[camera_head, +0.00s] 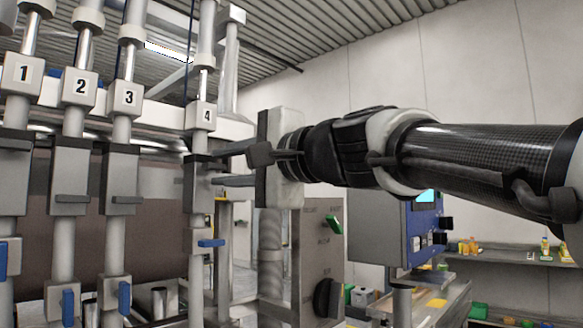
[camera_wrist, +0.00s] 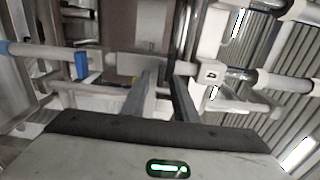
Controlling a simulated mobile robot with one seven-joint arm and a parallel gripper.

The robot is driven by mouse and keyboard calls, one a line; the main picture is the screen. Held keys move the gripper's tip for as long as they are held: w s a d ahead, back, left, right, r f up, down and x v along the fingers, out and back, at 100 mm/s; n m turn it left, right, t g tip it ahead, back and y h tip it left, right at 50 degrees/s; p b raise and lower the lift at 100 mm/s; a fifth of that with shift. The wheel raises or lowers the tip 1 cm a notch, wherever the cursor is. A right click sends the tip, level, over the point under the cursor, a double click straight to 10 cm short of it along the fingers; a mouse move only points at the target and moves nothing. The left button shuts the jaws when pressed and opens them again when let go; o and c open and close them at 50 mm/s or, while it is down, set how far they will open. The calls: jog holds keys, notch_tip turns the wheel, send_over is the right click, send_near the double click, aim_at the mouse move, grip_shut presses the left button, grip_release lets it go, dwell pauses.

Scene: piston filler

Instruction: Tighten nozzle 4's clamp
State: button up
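Nozzle 4 is marked by a white block with a black 4 (camera_head: 207,116); the block also shows in the wrist view (camera_wrist: 212,73). Below it in the head view is nozzle 4's grey clamp (camera_head: 197,190). My gripper (camera_head: 218,169) reaches in from the right at the clamp's height. Its two fingers are apart, one above the other, with tips close to the clamp's right side. In the wrist view my gripper (camera_wrist: 163,82) also shows a gap between its fingers. I cannot tell whether they touch the clamp. Its lever is not clearly visible.
Nozzles 1 (camera_head: 23,74), 2 (camera_head: 80,87) and 3 (camera_head: 128,97) stand to the left, with similar clamps. A blue handle (camera_head: 211,243) sits below clamp 4. A control box with a black knob (camera_head: 327,298) and a blue panel (camera_head: 425,232) stand below my arm.

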jog(key=v, duration=1.7)
jog(key=shift+s, duration=0.25)
jog(key=shift+d, duration=0.1)
jog(key=d+f+n+g+h, duration=0.2)
jog(key=f+h, duration=0.2)
jog(key=f, duration=1)
jog(key=d+f+n+g+h, duration=0.15)
jog(key=f+h, duration=0.25)
jog(key=f, duration=0.9)
jog(key=s+d+f+n+g+h, duration=0.1)
jog(key=s+d+f+n+h, duration=0.15)
jog(key=d+f, duration=0.45)
jog(key=s+d+f+n+g+h, duration=0.2)
jog(key=s+d+f+h, duration=0.15)
jog(key=f, duration=0.75)
notch_tip(320, 180, up, 21)
jog(key=a+p, duration=0.1)
jog(key=p, duration=1.9)
jog(key=shift+s+r+p, duration=0.15)
jog(key=shift+s+p, duration=0.1)
jog(key=shift+p, duration=0.05)
